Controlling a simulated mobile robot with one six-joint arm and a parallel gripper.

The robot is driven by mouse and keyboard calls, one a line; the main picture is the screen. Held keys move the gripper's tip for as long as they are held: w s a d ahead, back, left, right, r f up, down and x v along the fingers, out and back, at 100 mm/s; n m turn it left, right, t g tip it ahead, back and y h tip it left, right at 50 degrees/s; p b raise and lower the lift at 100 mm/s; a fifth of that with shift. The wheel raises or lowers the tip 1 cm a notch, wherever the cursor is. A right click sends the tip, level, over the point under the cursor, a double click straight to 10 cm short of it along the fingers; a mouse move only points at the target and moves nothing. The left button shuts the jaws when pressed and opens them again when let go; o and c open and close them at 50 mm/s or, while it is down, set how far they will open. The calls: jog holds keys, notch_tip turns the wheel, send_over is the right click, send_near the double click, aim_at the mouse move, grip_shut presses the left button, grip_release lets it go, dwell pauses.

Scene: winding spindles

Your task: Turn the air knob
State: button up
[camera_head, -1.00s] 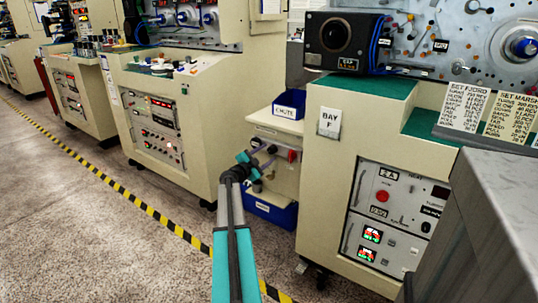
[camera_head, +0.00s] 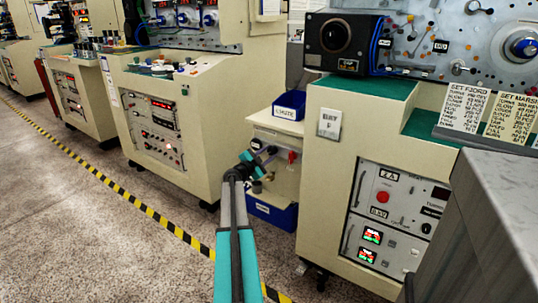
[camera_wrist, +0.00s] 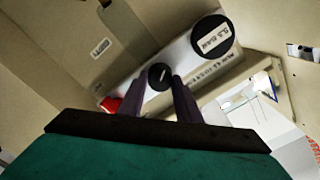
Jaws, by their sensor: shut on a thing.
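A small round black knob (camera_wrist: 160,76) with a light mark sits on a pale panel in the wrist view. My gripper (camera_wrist: 158,84) has its two dark purple fingers on either side of the knob, shut on it. In the head view, my gripper (camera_head: 270,161) is at the panel on the low cream cabinet (camera_head: 282,184) between two machines; the knob is hidden there by the fingers. A round black gauge (camera_wrist: 212,36) with a white label is to the upper right of the knob. A red part (camera_wrist: 111,105) is at its lower left.
A blue bin (camera_head: 289,105) stands on top of the cabinet and another blue bin (camera_head: 271,210) sits low beneath it. A large cream machine (camera_head: 325,185) is close on the right. Yellow-black floor tape (camera_head: 130,197) runs across the open floor at left.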

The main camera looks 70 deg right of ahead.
jog(key=shift+r+n+p, duration=0.15)
jog(key=shift+n+p, duration=0.15)
jog(key=shift+p, duration=0.7)
jog(key=shift+n+p, duration=0.4)
jog(key=shift+p, duration=0.8)
jog(key=shift+n+p, duration=0.4)
jog(key=shift+p, duration=0.8)
jog(key=shift+f, duration=0.2)
jog(key=o, duration=1.1)
jog(key=shift+c, duration=0.2)
jog(key=shift+a, duration=0.1)
jog(key=p+v, duration=0.1)
jog(key=v, duration=1.2)
jog(key=shift+a, duration=0.35)
jog(key=shift+w, duration=0.15)
